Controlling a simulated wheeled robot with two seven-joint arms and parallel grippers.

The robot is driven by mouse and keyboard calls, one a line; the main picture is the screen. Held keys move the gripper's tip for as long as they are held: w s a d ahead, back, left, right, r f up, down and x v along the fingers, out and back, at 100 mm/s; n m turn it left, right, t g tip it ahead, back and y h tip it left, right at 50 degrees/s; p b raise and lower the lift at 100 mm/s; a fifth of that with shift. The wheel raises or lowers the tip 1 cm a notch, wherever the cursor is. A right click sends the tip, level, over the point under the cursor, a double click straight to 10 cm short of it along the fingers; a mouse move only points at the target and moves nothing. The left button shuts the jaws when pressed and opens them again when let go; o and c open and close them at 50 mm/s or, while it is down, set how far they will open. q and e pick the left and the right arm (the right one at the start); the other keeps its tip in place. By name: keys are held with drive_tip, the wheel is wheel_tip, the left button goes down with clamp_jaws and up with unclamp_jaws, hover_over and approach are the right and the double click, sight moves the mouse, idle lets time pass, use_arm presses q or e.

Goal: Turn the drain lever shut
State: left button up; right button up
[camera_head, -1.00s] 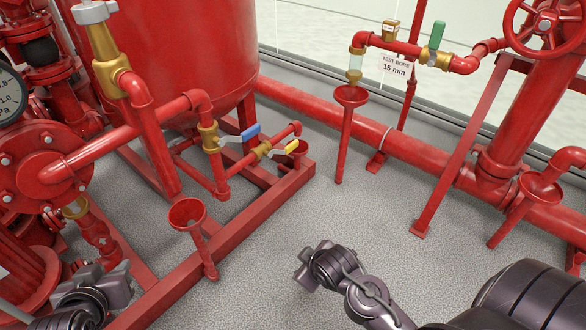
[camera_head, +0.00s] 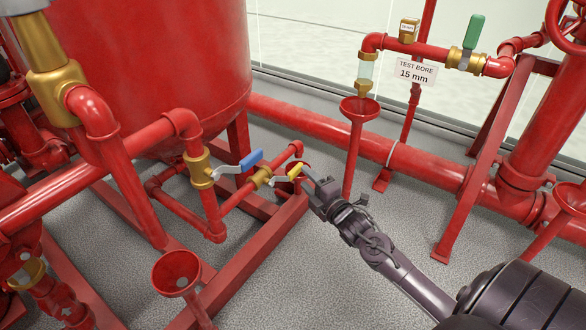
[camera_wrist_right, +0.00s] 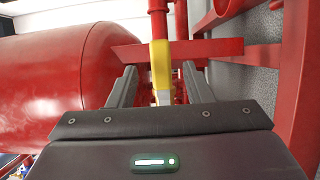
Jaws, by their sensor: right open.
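A yellow-handled lever (camera_head: 295,173) sits on a small brass valve (camera_head: 262,177) on the low red pipe, pointing right. A blue-handled lever (camera_head: 251,160) on another brass valve (camera_head: 199,169) is just to its left and higher. My right gripper (camera_head: 309,178) is open close to the end of the yellow handle. In the right wrist view the yellow handle (camera_wrist_right: 160,66) shows in the gap between the two open fingers (camera_wrist_right: 160,88). I cannot tell whether the fingertips reach past it or touch it. My left gripper is out of view.
A red funnel (camera_head: 176,272) stands at the lower front and another (camera_head: 360,108) behind my right gripper. A green-handled valve (camera_head: 474,32) is at upper right. The large red tank (camera_head: 150,70) fills the upper left. Open floor lies at lower centre.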

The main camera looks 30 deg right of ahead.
sight(299, 171)
drive_tip(key=w, duration=0.1)
drive_tip(key=w+b, duration=0.2)
drive_tip(key=w, duration=0.1)
drive_tip(key=shift+w+f, duration=0.1)
drive_tip(key=shift+f, duration=0.15)
drive_tip(key=shift+w+r+b, duration=0.15)
drive_tip(key=shift+w+b, duration=0.3)
drive_tip(key=shift+w, duration=0.3)
drive_tip(key=shift+c, duration=0.3)
clamp_jaws()
